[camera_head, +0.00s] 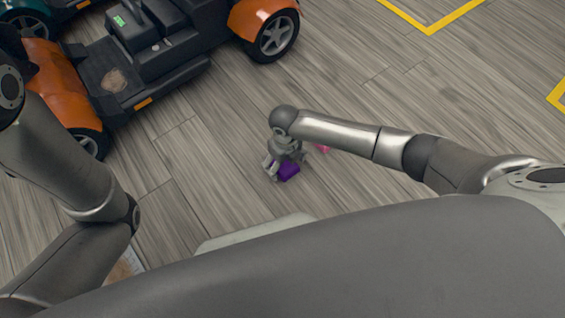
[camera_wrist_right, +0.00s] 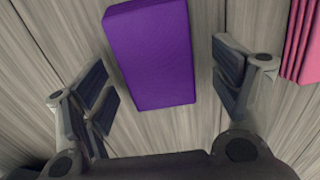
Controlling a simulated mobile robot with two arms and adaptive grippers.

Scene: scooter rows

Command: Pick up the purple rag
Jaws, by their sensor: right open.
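The purple rag (camera_head: 289,171) is a folded block on the wood-look floor, partly hidden by my right gripper (camera_head: 279,171) in the head view. In the right wrist view the purple rag (camera_wrist_right: 152,55) lies ahead of and between the open fingers of my right gripper (camera_wrist_right: 163,93). Neither finger appears to touch it. My right gripper is open and empty, pointing down at the rag. My left arm shows at the left of the head view, but its gripper is out of frame.
A pink folded cloth (camera_wrist_right: 303,45) lies right of the rag; a bit of it (camera_head: 322,148) shows beside my arm in the head view. An orange and black scooter (camera_head: 140,60) stands at the upper left. Yellow floor lines (camera_head: 430,30) mark the top right. Floor around the rag is mostly clear.

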